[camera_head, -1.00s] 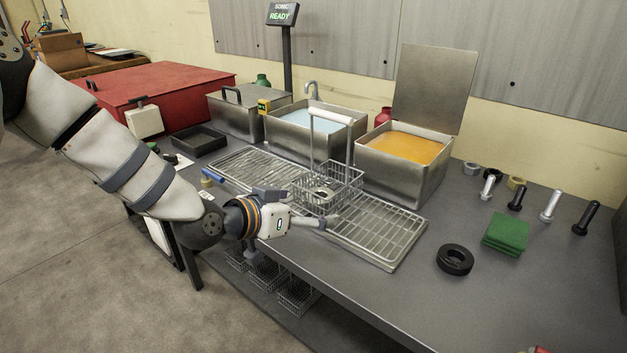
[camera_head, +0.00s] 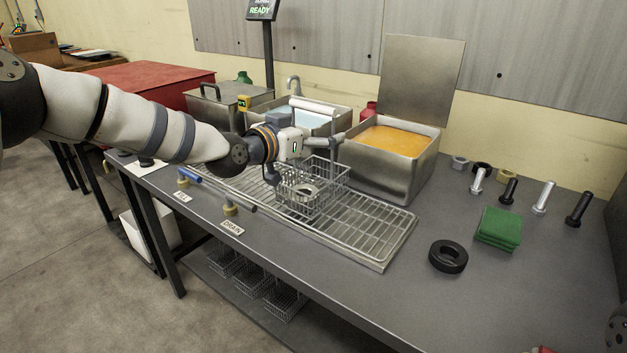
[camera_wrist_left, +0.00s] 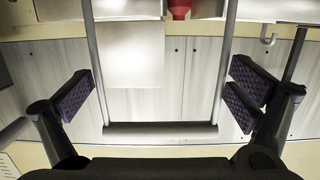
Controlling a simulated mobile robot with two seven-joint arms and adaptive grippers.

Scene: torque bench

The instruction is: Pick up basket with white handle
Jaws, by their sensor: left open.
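The wire basket (camera_head: 318,205) stands on the metal drain rack, with a pale ring-shaped part (camera_head: 300,190) inside. Its white handle (camera_head: 314,106) rises above it on two thin rods. My left gripper (camera_head: 312,158) is open beside the handle frame, above the basket and below the grip bar. In the left wrist view, the handle bar (camera_wrist_left: 160,130) and its two rods lie between the spread fingers of the gripper (camera_wrist_left: 163,97), with a gap to the pads. The gripper and wrist hide part of the handle frame. My right gripper does not show.
The rack (camera_head: 370,232) extends to the right. Behind it stand a basin of blue liquid (camera_head: 305,119) and an open-lidded tank of orange liquid (camera_head: 398,141). A black ring (camera_head: 448,257), green pads (camera_head: 499,228) and several bolts lie at right.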

